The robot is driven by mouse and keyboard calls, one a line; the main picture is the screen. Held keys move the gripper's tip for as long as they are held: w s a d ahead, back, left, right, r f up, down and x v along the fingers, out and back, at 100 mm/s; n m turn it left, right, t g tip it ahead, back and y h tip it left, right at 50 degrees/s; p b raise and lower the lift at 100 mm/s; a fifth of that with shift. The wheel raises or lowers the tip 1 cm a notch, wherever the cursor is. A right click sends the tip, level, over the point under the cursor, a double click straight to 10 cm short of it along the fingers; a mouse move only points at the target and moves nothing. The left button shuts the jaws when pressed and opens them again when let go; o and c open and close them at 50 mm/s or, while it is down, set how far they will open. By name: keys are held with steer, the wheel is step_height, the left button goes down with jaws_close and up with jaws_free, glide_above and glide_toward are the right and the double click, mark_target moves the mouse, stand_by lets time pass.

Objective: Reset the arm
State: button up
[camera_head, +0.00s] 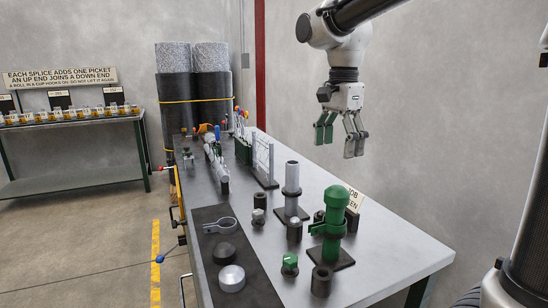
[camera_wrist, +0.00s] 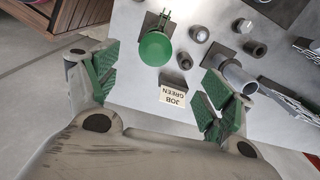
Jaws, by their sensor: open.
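My gripper (camera_head: 339,134) hangs in the air above the right side of the workbench (camera_head: 390,246). Its green-padded fingers are spread wide with nothing between them, and they also frame the wrist view (camera_wrist: 158,95). My arm comes down from the upper right. Below the gripper stand a green capped post (camera_head: 336,208) with a clamp ring around it and a grey post (camera_head: 292,182) on a dark base. A sign reading "JOB GREEN" (camera_wrist: 173,96) shows between the fingers in the wrist view, well below them.
A dark mat (camera_head: 222,277) at the front holds a grey ring clamp (camera_head: 220,226) and round caps. Several small fittings stand near the posts. Wire mesh panels (camera_head: 262,158) stand farther back. Mesh rolls (camera_head: 193,85) stand behind the bench. A shelf with cups (camera_head: 70,120) is at the left.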

steer(key=f+n, duration=0.1)
steer(key=n, duration=0.1)
steer(key=f+n, duration=0.2)
steer(key=n, duration=0.1)
steer(key=shift+s+d+n, duration=0.15)
steer(key=shift+s+n, duration=0.15)
steer(key=shift+s, duration=0.05)
steer(key=s+d+f+n+t, duration=0.2)
steer(key=s+d+n, duration=0.2)
steer(key=s+d, duration=0.3)
steer(key=s+d+f+n+t, duration=0.2)
steer(key=s+d+n, duration=0.1)
steer(key=s+d, duration=0.5)
steer(key=shift+s+d+n, duration=0.2)
steer(key=shift+s+n, duration=0.2)
steer(key=shift+s, duration=1.3)
